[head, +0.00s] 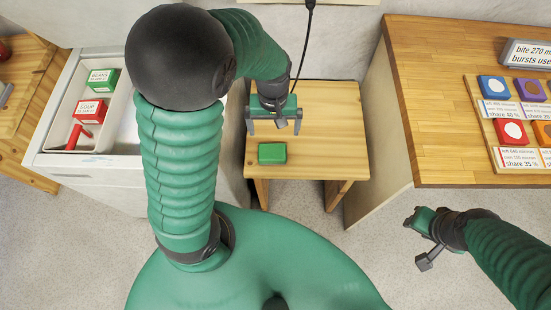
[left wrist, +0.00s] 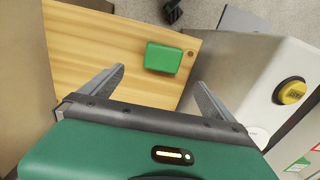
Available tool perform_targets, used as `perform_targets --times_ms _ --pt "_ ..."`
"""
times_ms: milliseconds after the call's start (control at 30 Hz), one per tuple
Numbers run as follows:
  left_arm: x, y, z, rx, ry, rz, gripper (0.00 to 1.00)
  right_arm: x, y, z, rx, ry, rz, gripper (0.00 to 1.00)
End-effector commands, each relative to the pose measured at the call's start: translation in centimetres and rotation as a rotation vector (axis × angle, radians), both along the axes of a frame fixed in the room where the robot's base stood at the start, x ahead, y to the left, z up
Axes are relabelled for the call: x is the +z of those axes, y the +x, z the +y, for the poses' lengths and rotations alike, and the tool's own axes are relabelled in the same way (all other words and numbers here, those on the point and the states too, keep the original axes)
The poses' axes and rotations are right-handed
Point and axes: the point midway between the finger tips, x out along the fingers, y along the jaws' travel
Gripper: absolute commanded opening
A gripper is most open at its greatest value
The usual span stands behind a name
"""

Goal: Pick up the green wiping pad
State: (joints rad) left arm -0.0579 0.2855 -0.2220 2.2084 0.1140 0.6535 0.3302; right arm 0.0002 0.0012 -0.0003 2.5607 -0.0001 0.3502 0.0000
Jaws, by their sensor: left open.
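The green wiping pad (head: 272,153) lies flat on a small wooden table (head: 335,130), near its front left part. It also shows in the left wrist view (left wrist: 163,57), beyond and between my open fingers. My left gripper (head: 275,122) is open and empty, above the table and behind the pad in the head view. It also shows in the left wrist view (left wrist: 160,82). My right gripper (head: 428,243) is low at the right, over the floor and away from the table. Whether its jaws are open cannot be made out.
A white cabinet (head: 95,165) stands left of the table, with a tray (head: 118,105) holding a green box, a red box and a red tool. A yellow button (left wrist: 291,91) is on a white surface. A wooden counter (head: 440,100) with blocks and labels stands right. A black cable hangs behind.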

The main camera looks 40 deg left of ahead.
Motion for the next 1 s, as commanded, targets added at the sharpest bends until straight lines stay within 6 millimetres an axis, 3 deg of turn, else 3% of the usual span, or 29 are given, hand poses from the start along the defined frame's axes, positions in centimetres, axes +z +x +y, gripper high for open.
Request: perform_targets --times_ms 400,567,800,1000 --pt "-9.9 0.0 -0.3 0.009 0.006 0.010 1.00 -2.6 0.0 0.1 0.001 0.000 -0.002 0.36" --pt "-11.4 0.0 -0.4 0.006 0.008 0.006 1.00 -2.9 0.0 0.1 0.001 0.000 -0.002 0.36" --pt "-15.5 -0.2 0.1 0.006 0.006 0.007 1.00 -4.3 0.0 0.1 0.000 0.000 -0.002 0.36" --pt "-16.0 -0.1 0.2 0.006 0.007 0.003 1.00 -4.2 0.0 0.1 0.000 0.000 -0.002 0.36"
